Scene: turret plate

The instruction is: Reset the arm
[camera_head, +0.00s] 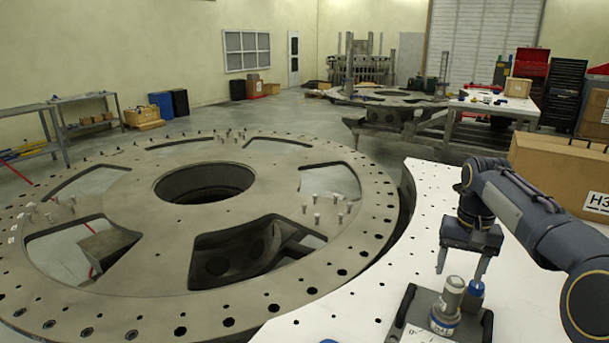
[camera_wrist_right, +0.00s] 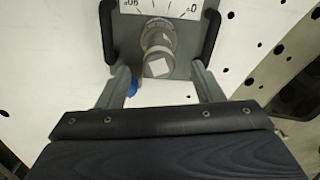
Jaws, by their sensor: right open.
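My right gripper (camera_head: 460,268) is open and empty, pointing down above the white table on the right. Below its fingers is a dark tray (camera_head: 412,308) that holds a grey cylindrical tool (camera_head: 450,297) with a square end and a blue-tipped piece (camera_head: 477,288). In the right wrist view, the open fingers (camera_wrist_right: 162,90) frame the grey tool (camera_wrist_right: 158,52) from either side, with a visible gap around it. A bit of the blue piece (camera_wrist_right: 133,86) shows beside the left finger. My left gripper is not in view.
The large round turret plate (camera_head: 130,210) with openings, rim holes and several standing bolts fills the left. The white table (camera_head: 400,245) has bare room left of the tray. A cardboard box (camera_head: 555,165) stands behind my right arm.

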